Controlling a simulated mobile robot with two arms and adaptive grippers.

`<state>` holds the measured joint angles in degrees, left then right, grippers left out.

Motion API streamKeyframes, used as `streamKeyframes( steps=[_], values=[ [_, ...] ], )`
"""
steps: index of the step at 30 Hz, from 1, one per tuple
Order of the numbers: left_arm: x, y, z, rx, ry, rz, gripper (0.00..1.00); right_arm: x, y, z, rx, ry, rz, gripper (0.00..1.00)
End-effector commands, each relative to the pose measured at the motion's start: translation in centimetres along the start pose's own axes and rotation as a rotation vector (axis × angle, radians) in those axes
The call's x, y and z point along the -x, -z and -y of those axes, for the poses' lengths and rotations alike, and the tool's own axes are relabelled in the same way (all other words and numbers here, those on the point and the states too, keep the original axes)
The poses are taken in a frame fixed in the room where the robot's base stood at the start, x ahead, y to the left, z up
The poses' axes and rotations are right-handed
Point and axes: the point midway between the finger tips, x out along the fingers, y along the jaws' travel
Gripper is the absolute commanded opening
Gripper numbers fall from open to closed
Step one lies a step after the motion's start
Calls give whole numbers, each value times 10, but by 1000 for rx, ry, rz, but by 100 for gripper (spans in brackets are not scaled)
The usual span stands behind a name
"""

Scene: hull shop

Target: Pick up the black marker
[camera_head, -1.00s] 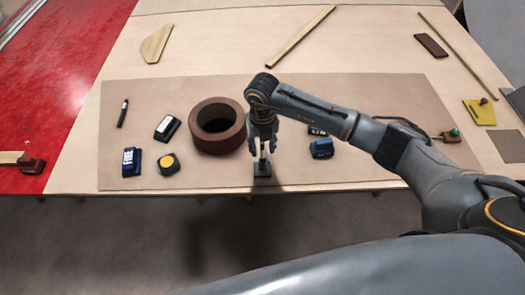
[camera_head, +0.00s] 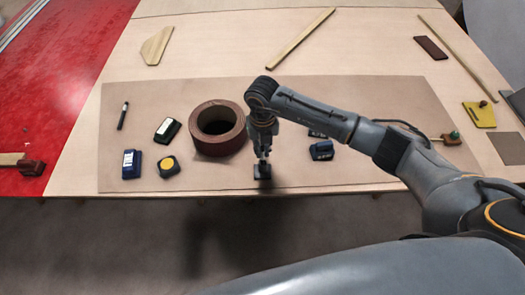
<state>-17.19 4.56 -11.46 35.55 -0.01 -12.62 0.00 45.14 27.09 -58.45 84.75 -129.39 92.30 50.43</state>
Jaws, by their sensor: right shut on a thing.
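The black marker (camera_head: 123,116) lies on the brown mat (camera_head: 330,98) near its left end, apart from other things. My right gripper (camera_head: 263,162) points down near the mat's front edge, well to the right of the marker. It is shut on a small dark block (camera_head: 263,171). I cannot tell whether that block is lifted or still touches the mat. My left gripper is out of view.
A brown tape roll (camera_head: 219,138) stands left of my right gripper. A black-and-white block (camera_head: 167,130), a blue block (camera_head: 132,164) and a yellow-topped tape measure (camera_head: 168,167) lie near the marker. A blue-and-black block (camera_head: 321,150) is right of the gripper.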

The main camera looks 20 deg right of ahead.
Motion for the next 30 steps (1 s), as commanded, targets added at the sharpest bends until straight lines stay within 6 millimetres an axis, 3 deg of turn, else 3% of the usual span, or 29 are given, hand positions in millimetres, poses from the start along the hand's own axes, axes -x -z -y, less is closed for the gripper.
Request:
streamKeyframes(
  steps=[6,11,17,24,30],
  values=[
    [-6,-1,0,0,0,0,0,26,-1,0,3,-2,6,0],
    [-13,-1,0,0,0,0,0,46,17,-4,5,-2,4,0],
    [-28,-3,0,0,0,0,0,88,55,-11,8,-2,7,0],
    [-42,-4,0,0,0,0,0,110,108,-22,7,-2,4,0],
    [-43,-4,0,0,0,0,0,123,131,-26,2,-1,4,0]
  ],
)
